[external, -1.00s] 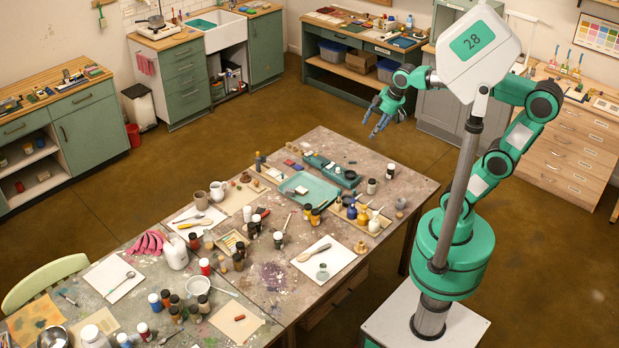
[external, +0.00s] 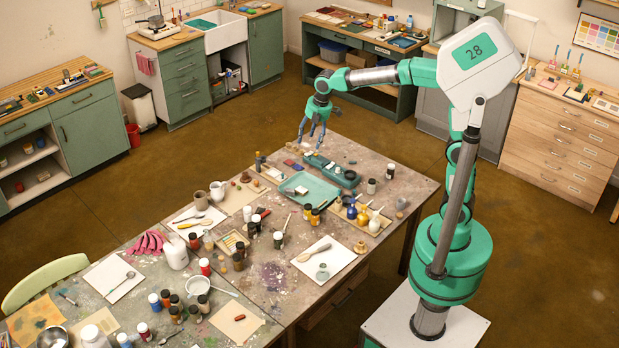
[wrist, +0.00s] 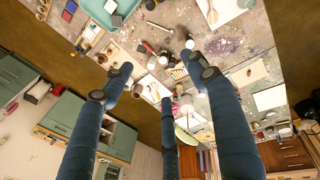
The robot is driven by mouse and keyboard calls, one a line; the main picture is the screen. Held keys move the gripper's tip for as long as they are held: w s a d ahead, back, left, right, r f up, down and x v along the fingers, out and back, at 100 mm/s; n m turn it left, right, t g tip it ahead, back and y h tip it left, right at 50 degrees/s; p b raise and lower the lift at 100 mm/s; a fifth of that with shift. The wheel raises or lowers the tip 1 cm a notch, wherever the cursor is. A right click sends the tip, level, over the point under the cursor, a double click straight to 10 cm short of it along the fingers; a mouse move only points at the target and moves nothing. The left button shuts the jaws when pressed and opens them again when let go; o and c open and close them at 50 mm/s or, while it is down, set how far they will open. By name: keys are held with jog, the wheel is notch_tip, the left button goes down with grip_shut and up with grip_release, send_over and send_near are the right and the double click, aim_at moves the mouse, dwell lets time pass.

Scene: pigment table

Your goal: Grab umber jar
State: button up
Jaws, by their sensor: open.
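My gripper (external: 312,142) is open and empty, pointing down above the far edge of the paint-stained table (external: 272,277). In the wrist view its three blue fingers (wrist: 160,88) are spread, with nothing between them. Several small jars with brown or dark contents stand on the table. Another dark-lidded jar (external: 371,186) stands near the right edge. I cannot tell which is the umber jar. My gripper is apart from all of them.
Floor beyond the far edge is clear.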

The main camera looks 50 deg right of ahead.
jog(key=w+a+f+n+b, duration=0.2)
jog(key=w+a+f+n, duration=0.3)
jog(key=w+a+f, duration=0.4)
jog(key=n+g+h+b, duration=0.1)
jog(key=n+g+b, duration=0.2)
jog(key=n, duration=0.9)
send_over(240, 244)
notch_tip(240, 244, down, 26)
jog(key=shift+s+a+f, duration=0.1)
jog(key=shift+s, duration=0.05)
jog(key=shift+f, duration=0.15)
jog(key=shift+f+b, duration=1)
jog(key=shift+f, duration=3.15)
jog(key=shift+f, duration=0.1)
